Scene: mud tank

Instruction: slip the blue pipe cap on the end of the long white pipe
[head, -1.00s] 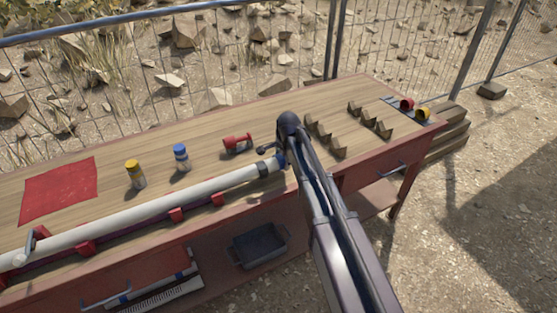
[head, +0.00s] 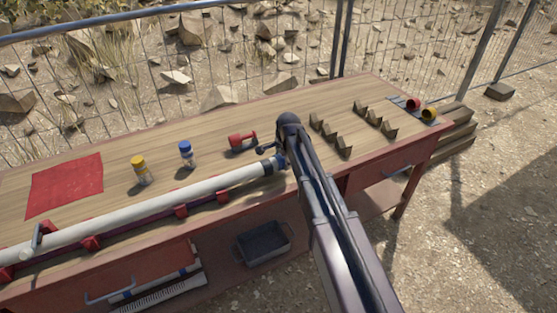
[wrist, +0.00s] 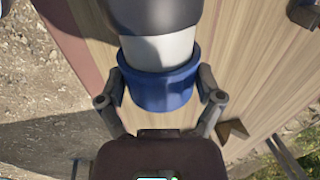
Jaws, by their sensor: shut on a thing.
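The long white pipe (head: 150,209) lies in red holders along the front of the workbench. A dark band (head: 267,167) sits near its right end. The blue pipe cap (wrist: 158,90) is between the two fingers of my gripper (wrist: 161,86), which is shut on it. In the wrist view the white pipe end (wrist: 157,50) meets the cap's rim, in line with it, and seems to enter it. How deep it sits is hidden. In the head view only a little of the blue cap (head: 281,161) shows beside my arm.
On the bench (head: 225,120) stand a yellow-capped bottle (head: 141,169) and a blue-capped bottle (head: 186,155). A red fitting (head: 242,141) lies behind the pipe end. Wooden notched blocks (head: 374,118) are to the right. A red cloth (head: 65,186) lies at left. A wire fence runs behind.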

